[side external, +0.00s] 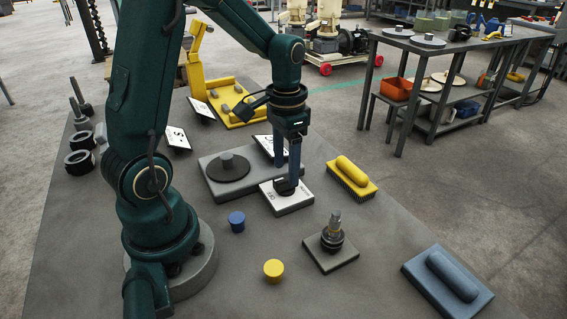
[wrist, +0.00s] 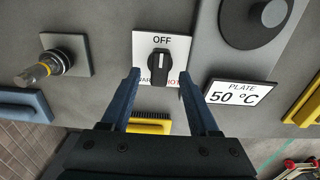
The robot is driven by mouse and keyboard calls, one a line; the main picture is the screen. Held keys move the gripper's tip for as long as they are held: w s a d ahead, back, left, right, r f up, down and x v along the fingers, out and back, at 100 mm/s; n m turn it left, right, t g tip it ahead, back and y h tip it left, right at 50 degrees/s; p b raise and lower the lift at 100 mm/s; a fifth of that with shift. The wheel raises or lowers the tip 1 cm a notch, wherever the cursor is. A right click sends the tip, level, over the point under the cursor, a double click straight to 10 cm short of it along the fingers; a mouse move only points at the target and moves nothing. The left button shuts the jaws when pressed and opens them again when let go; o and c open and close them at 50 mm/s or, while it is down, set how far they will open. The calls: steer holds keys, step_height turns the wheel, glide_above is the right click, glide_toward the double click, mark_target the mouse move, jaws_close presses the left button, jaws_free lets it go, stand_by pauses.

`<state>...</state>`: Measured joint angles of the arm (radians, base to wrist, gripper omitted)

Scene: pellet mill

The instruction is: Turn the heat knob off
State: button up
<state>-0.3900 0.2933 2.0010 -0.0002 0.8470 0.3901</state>
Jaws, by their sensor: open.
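In the wrist view the black heat knob (wrist: 160,66) sits on a white plate (wrist: 143,42) with OFF at the top, WARM at lower left and red HOT at lower right, both partly hidden. The knob's long bar stands nearly upright in the picture, with a pale mark at its end towards OFF. My gripper (wrist: 159,75) is open, one finger on each side of the knob, with gaps between; I cannot tell its exact height. In the side view my gripper (side external: 286,178) points down at the white knob plate (side external: 298,198), and hides part of the knob.
A display (wrist: 238,94) reads PLATE 50 °C. A grey hotplate (side external: 210,160) with a dark disc lies beside the knob. A yellow brush (side external: 352,178), a fitting on a square base (side external: 331,240), a blue cap (side external: 237,221) and a yellow cap (side external: 273,269) stand around.

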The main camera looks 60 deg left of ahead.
mark_target(286, 177)
steer(key=shift+r, duration=1.5)
steer(key=shift+w+d+r, duration=0.15)
steer(key=shift+d+r, duration=0.05)
steer(key=shift+r, duration=0.05)
steer(key=s+d+r+t, duration=0.5)
steer(key=s+d+r, duration=0.1)
steer(key=s+d, duration=0.3)
steer(key=shift+d+t, duration=0.2)
steer(key=shift+t, duration=0.1)
